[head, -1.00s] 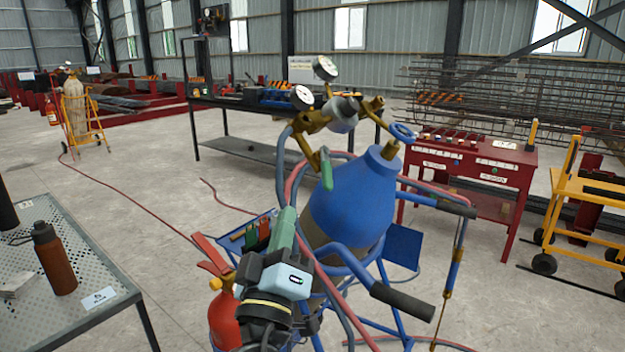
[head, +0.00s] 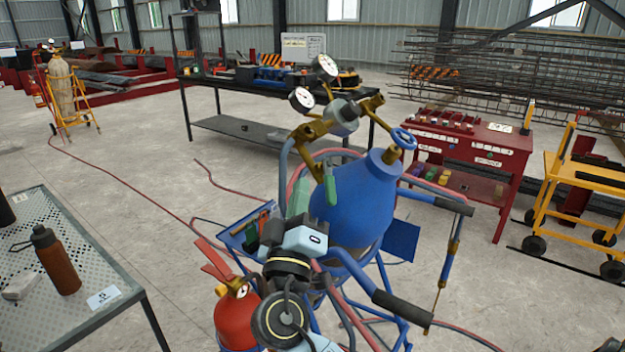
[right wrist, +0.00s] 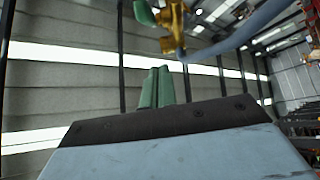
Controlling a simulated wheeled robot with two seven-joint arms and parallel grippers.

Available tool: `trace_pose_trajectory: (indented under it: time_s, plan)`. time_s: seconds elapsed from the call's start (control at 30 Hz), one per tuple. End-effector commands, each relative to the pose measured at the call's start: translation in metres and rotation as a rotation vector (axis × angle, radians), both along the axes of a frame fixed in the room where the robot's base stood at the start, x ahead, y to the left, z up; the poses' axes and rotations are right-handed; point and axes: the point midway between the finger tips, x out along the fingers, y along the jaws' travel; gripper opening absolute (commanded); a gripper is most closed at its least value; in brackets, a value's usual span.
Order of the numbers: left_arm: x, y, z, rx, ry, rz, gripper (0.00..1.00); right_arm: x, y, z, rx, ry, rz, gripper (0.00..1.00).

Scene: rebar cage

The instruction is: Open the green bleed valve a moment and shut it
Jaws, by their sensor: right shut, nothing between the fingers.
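The green bleed valve's lever (head: 330,190) hangs down below the brass regulator fittings (head: 313,130), in front of the blue cylinder (head: 355,205). In the right wrist view the lever (right wrist: 144,12) shows at the top edge, beside the brass valve body (right wrist: 175,25). My right gripper (head: 298,198) points up, a little left of and below the lever in the head view. Its green fingers are together and empty; they also show in the right wrist view (right wrist: 156,86), apart from the lever. My left gripper is not in view.
Two gauges (head: 302,99) and a blue handwheel (head: 403,138) sit above the cylinder. Hoses and blue trolley handles (head: 400,308) crowd around it. A red extinguisher (head: 238,318) stands close by my right arm. A perforated table (head: 105,270) with a brown bottle (head: 57,262) is left.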

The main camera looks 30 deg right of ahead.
Motion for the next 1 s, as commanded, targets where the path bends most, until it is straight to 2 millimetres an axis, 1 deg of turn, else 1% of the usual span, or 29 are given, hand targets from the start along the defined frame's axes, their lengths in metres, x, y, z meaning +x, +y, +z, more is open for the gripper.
trace_pose_trajectory:
  time_s: [0.03,0.13,0.2,0.33,0.77,1.0]
  plan:
    - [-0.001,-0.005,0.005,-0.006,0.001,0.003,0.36,0.001,-0.007,0.0,-0.004,0.004,-0.002,0.0]
    - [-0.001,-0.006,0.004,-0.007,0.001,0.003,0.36,0.0,-0.02,-0.01,-0.004,0.004,0.0,0.0]
    - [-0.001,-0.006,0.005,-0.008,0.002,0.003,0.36,0.0,-0.027,-0.014,-0.002,0.003,0.0,0.0]
    - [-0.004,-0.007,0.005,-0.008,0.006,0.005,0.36,0.0,-0.033,-0.018,0.0,0.001,0.002,0.0]
    - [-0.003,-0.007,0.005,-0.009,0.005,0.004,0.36,0.0,-0.035,-0.019,0.0,0.0,0.003,0.0]
    - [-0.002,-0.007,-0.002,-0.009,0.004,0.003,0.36,0.003,-0.031,-0.021,-0.012,-0.005,0.025,0.0]
